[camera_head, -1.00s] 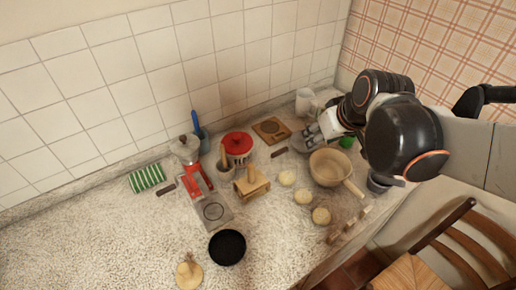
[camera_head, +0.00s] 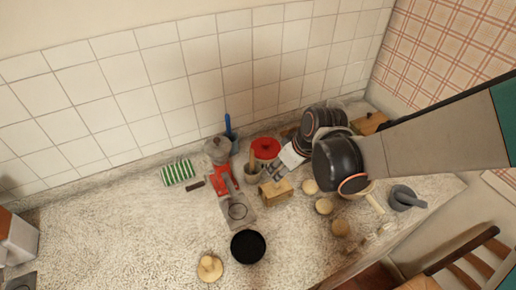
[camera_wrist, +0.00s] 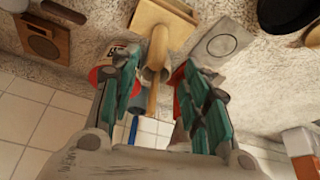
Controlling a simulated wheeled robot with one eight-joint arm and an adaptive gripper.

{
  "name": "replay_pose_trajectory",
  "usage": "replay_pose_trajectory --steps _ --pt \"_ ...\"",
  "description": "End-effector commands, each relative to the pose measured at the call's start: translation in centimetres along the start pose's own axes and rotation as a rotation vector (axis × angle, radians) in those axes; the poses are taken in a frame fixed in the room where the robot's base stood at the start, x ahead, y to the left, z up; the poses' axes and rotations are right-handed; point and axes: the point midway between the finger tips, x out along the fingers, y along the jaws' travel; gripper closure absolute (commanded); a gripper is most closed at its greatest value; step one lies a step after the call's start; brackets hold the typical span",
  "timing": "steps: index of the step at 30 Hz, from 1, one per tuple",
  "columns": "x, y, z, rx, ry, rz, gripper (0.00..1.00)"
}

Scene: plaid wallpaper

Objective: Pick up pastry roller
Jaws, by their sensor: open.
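A wooden rod with a rounded end, which looks like the pastry roller (camera_head: 252,156), stands tilted in a grey cup (camera_head: 253,177) on the counter. In the wrist view the rod (camera_wrist: 155,62) shows between the two fingers, with the cup around its lower part. My gripper (camera_head: 272,172) is open, just right of the cup in the head view. In the wrist view its teal fingers (camera_wrist: 158,85) spread to either side of the rod, with nothing gripped. I cannot tell whether a finger touches the cup.
A wooden box (camera_head: 275,193) stands close in front of the cup. A red-lidded pot (camera_head: 265,147) is behind it, and a red coffee machine (camera_head: 222,185) is to the left. A black pan (camera_head: 248,246) sits in front. The counter's left side is mostly clear.

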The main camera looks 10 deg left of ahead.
Motion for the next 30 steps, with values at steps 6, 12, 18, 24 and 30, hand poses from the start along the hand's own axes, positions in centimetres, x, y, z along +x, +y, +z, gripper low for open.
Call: replay_pose_trajectory --steps 6,12,18,24,30 --pt "3.6 0.2 -0.1 0.001 0.001 0.001 0.57" --pt "4.3 0.3 -0.2 0.003 0.001 0.002 0.57" --pt "6.3 0.3 -0.1 0.003 0.001 0.002 0.57" --pt "9.1 0.4 0.0 0.003 0.001 0.003 0.57" --pt "9.3 0.4 -0.1 0.005 0.001 0.003 0.57"
